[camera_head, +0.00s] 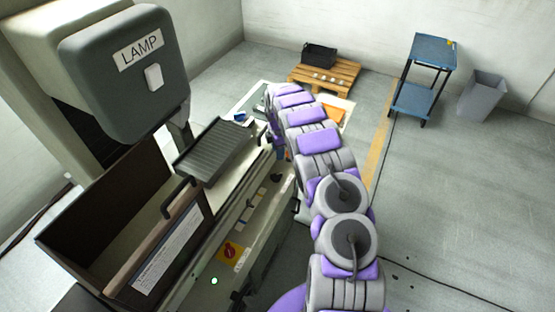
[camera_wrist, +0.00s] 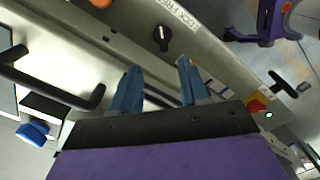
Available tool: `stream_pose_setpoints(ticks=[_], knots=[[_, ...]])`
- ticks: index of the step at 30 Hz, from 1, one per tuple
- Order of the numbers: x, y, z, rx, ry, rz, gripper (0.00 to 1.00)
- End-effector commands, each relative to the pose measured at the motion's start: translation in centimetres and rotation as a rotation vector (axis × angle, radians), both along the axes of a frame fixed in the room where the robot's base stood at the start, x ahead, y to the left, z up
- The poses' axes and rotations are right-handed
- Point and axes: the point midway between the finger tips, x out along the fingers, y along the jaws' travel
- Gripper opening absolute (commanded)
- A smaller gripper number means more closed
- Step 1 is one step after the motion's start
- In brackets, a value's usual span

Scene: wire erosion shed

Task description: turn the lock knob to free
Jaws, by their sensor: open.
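The lock knob (camera_wrist: 161,38) is a small black rotary knob with a pale mark, set in a light panel in the wrist view. A white label (camera_wrist: 178,14) with partly readable lettering is beside it. My gripper (camera_wrist: 159,64) has two blue fingers, spread apart with nothing between them. In the picture the knob lies just beyond the fingertips, between their lines, and they look apart from it. The distance in depth is hard to tell. In the head view my arm hides most of the gripper, and I cannot single out the knob there.
A black bar handle (camera_wrist: 52,88) sits left of the fingers. A red-and-yellow switch (camera_head: 231,251) is on the machine front. The lamp housing (camera_head: 122,72) stands over a dark open box (camera_head: 95,235). A pallet (camera_head: 335,75), blue cart (camera_head: 412,100) and grey bin (camera_head: 481,97) stand behind; right floor is clear.

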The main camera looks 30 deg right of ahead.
Motion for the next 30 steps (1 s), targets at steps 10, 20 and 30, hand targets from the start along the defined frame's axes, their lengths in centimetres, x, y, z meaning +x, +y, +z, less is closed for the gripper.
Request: stream_pose_setpoints(ticks=[10, 20, 30], knots=[[0.0, 0.0, 3.1, 0.001, 0.003, 0.000, 0.45], [0.0, 0.0, 3.2, 0.001, 0.003, 0.000, 0.45], [-0.9, 0.2, 4.9, -0.017, 0.011, -0.055, 0.45]])
